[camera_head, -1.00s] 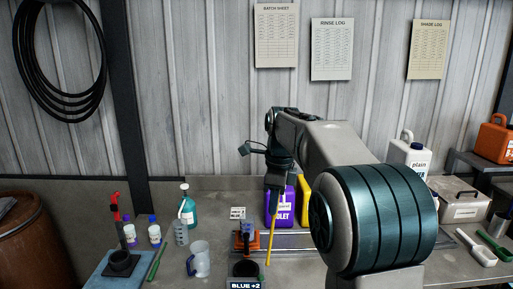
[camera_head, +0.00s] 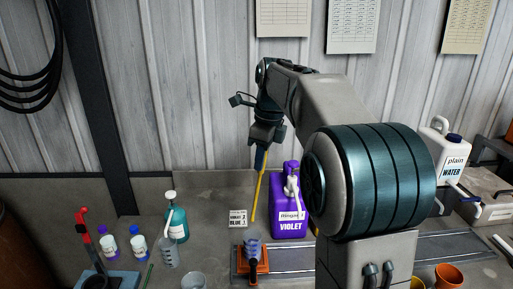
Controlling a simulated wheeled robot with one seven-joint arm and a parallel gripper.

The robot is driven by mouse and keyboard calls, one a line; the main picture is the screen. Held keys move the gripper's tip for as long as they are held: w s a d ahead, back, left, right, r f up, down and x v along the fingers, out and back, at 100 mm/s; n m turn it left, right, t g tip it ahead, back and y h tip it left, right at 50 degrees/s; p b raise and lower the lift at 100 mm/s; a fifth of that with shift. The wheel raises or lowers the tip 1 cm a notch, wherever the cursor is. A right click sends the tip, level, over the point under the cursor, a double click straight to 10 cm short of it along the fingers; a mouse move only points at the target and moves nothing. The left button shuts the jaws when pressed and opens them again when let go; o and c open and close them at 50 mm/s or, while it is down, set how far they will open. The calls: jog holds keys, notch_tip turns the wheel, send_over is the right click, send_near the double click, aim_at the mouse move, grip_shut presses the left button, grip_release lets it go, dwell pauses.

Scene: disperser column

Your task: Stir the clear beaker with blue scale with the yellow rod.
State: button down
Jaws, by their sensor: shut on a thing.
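My gripper (camera_head: 262,153) is shut on the upper end of the yellow rod (camera_head: 259,188). The rod hangs down, slightly tilted, its lower tip left of the violet jug in the picture and touching no vessel that I can see. A clear marked beaker (camera_head: 169,252) stands at the left, well away from the rod. A second clear vessel (camera_head: 193,282) is cut off by the bottom edge. I cannot tell the colour of the scale on either one.
The violet jug (camera_head: 289,212) stands right of the rod, near a small card (camera_head: 238,219). An orange device (camera_head: 251,262) sits on the metal track (camera_head: 345,252). The wall is behind.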

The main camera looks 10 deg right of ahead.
jog(key=shift+w+f, duration=0.1)
jog(key=shift+f, duration=0.05)
notch_tip(320, 180, down, 14)
jog(key=b, duration=1.1)
jog(key=shift+s+f, duration=0.2)
jog(key=shift+f, duration=0.05)
jog(key=shift+s, duration=0.1)
